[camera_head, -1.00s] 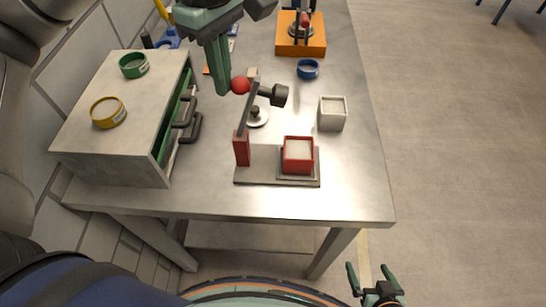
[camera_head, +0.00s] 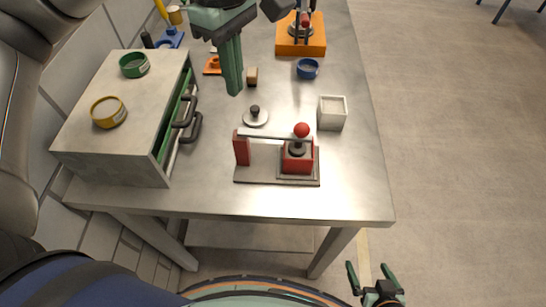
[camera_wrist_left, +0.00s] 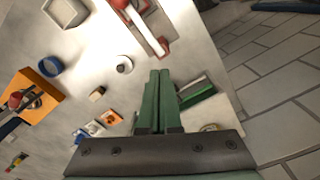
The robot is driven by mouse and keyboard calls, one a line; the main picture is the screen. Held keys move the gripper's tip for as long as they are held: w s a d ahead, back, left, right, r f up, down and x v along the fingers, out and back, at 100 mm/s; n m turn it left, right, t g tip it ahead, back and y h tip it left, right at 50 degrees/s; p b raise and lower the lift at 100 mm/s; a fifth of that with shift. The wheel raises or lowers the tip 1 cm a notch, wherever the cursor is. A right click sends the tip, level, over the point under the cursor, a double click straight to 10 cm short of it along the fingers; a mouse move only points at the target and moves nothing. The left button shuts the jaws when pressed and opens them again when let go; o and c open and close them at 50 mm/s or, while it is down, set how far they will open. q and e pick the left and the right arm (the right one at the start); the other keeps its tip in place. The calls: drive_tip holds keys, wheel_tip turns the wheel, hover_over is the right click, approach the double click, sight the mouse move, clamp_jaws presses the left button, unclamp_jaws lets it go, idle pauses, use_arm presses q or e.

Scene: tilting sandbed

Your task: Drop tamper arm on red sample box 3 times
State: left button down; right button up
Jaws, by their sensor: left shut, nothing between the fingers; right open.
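The tamper arm (camera_head: 268,137) lies about level, hinged on a red post (camera_head: 242,149) at the left of a grey base plate (camera_head: 262,180). Its red ball knob (camera_head: 301,130) and dark tamper head (camera_head: 297,149) are over the red sample box (camera_head: 298,164), with the head down at the box's top. My left gripper (camera_head: 235,93) is shut and empty above the table, behind and apart from the tamper; its fingers also show in the left wrist view (camera_wrist_left: 160,78). My right gripper (camera_head: 373,277) is open, low in front of the table's right corner.
A white box (camera_head: 332,113) stands behind the tamper, with a metal lid (camera_head: 256,116) to its left. A grey cabinet (camera_head: 103,147) with a slightly open green drawer is at the left. A blue ring (camera_head: 307,68) and an orange stand (camera_head: 300,46) are farther back.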

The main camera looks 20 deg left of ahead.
use_arm(q)
drive_tip(key=shift+r, duration=0.1)
wheel_tip(320, 180, up, 8)
drive_tip(key=p, duration=0.5)
drive_tip(key=shift+p, duration=0.3)
idle(0.4)
